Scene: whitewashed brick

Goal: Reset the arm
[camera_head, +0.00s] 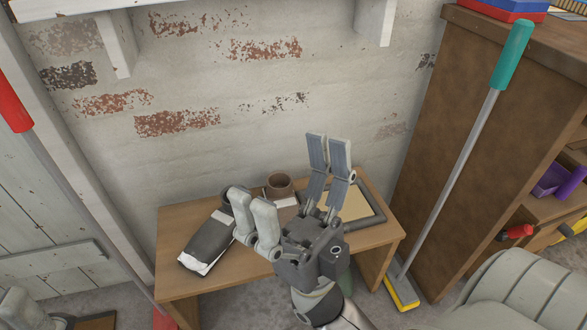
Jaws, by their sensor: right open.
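My right gripper (284,170) is in the middle of the head view, above a small wooden table (180,284). Its grey fingers point up and away and are spread wide apart. Nothing shows between them. The arm comes up from the bottom edge, right of centre. The gripper hides part of the table and some of what lies on it. I cannot tell whether it touches anything there.
A dark pouch (207,241), a brown cup-like object (279,185) and a dark-framed panel (377,216) are on the table. A green-handled broom (468,140) leans by a wooden cabinet (480,90). A red-handled pole (70,180) stands left. A brick wall is behind.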

